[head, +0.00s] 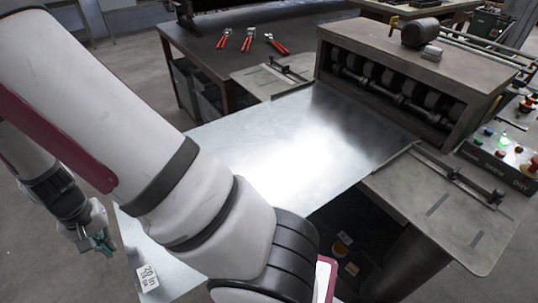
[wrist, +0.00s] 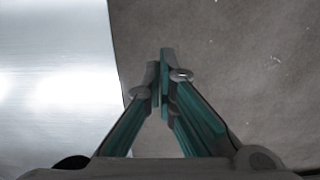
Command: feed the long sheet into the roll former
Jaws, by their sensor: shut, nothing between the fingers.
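The long sheet (head: 275,140) is a flat, shiny metal panel. Its far end lies at the mouth of the roll former (head: 400,85), over the infeed table, and its near end reaches toward me, with a white label (head: 148,278) at the near corner. My arm hides part of the sheet's near half. My gripper (head: 104,244) is left of the sheet's near left edge. In the wrist view my gripper (wrist: 163,60) has its fingertips together with nothing between them, over the floor just beside the edge of the sheet (wrist: 55,75).
A dark workbench (head: 210,55) with several red-handled snips (head: 248,40) stands behind. A control panel (head: 505,155) with coloured buttons is at the right. The infeed table's right wing (head: 440,215) carries a guide rail. Small items lie on a shelf below. Floor at the left is clear.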

